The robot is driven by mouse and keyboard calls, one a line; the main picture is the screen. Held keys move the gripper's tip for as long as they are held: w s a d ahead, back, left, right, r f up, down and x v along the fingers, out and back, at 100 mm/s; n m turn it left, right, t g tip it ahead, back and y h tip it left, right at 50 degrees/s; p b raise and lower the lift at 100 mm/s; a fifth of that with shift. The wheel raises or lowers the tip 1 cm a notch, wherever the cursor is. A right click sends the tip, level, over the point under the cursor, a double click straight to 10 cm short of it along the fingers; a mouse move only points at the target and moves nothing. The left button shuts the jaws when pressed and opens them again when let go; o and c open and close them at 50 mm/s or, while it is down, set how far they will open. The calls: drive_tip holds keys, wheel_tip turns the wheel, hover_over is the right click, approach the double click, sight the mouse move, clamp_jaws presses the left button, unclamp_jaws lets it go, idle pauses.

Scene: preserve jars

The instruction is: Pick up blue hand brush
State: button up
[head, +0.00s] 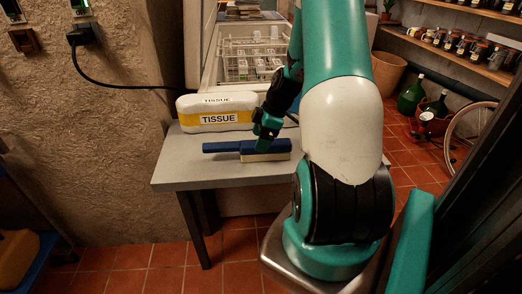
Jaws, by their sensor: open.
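The blue hand brush (222,147) lies on the small grey table. Its handle points left, and its wider head with pale bristles is at the right. My gripper (262,149) is over the brush head, with its fingers reaching down at the head. The gripper is open. It hides a small part of the brush, and I cannot tell whether the fingers touch it.
A white and yellow tissue pack (218,112) sits behind the brush on the grey table (182,172). An open white chest with a wire basket (252,60) stands behind. A black cable (110,84) hangs along the left wall. The table's front left is clear.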

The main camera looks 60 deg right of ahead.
sight(253, 142)
drive_tip(key=f, duration=0.1)
drive_tip(key=w+a+f, duration=0.1)
drive_tip(key=w+f, duration=0.1)
drive_tip(key=shift+w+a+f, duration=0.25)
drive_tip(key=shift+f, duration=0.1)
drive_tip(key=shift+w+f, duration=0.1)
drive_tip(key=shift+f, duration=0.2)
drive_tip(key=shift+c, duration=0.2)
drive_tip(key=c, duration=1.2)
wheel_tip(253, 142, up, 20)
drive_tip(key=shift+r+p, duration=0.1)
drive_tip(key=shift+p, duration=0.55)
